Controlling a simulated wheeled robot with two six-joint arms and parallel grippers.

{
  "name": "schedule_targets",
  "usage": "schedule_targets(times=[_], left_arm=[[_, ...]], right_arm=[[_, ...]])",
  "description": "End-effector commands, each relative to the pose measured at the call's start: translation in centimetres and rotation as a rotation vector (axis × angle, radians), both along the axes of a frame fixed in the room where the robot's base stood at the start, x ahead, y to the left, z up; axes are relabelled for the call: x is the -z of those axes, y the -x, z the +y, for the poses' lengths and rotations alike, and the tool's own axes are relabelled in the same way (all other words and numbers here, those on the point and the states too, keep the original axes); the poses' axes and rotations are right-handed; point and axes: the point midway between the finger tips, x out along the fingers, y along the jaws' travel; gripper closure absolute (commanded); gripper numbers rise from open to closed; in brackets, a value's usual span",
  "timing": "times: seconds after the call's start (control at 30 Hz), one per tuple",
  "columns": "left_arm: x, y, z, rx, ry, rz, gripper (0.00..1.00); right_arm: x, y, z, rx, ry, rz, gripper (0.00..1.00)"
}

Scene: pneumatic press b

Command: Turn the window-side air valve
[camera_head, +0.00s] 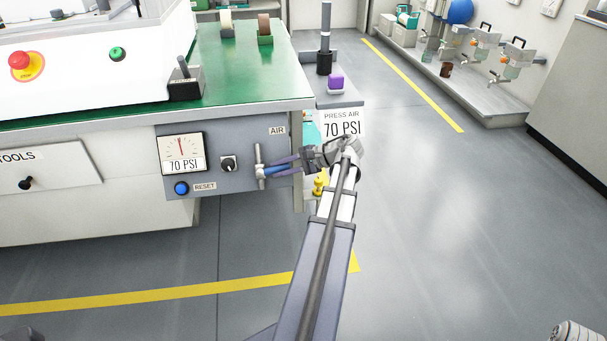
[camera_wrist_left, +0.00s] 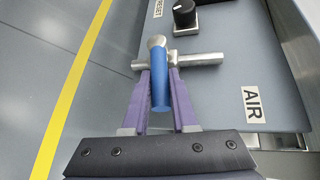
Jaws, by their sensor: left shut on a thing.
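The air valve sits on the grey front panel (camera_head: 225,185) beside the AIR label. It has a silver pipe (camera_head: 258,156) and a blue lever handle (camera_head: 268,171). In the head view the pipe is upright and the handle points right, across the pipe. My left gripper (camera_head: 277,170) reaches in from the right and is shut on the handle. In the left wrist view the blue handle (camera_wrist_left: 161,96) lies between the purple fingers of my left gripper (camera_wrist_left: 160,78), at right angles to the pipe (camera_wrist_left: 205,60). My right gripper is out of view.
A gauge (camera_head: 183,154) reads 70 PSI, with a black knob (camera_head: 228,164) and blue reset button (camera_head: 181,188) nearby. A PRESS AIR 70 PSI sign (camera_head: 342,124) stands behind my wrist. The green-topped bench (camera_head: 225,75) is above. Open floor lies to the right.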

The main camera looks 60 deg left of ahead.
Motion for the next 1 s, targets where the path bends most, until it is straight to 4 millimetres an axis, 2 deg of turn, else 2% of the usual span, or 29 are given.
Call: schedule_targets(times=[0.03, 0.3, 0.87, 0.9, 1.0], left_arm=[[0.7, 0.7, 0.1, 0.004, -0.006, 0.018, 1.0], [0.9, 1.0, 0.0, 0.048, -0.033, 0.091, 1.0], [0.7, 0.9, -0.1, 0.063, -0.041, 0.113, 1.0], [0.7, 0.9, -0.1, 0.063, -0.041, 0.113, 0.73], [0.7, 0.9, -0.1, 0.063, -0.041, 0.113, 0.62]], right_arm=[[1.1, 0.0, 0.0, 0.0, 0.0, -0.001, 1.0], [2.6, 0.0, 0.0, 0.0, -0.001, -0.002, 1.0], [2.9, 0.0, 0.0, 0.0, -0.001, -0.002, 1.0], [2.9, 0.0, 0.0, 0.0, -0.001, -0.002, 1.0], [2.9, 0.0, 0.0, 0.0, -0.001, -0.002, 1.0]])
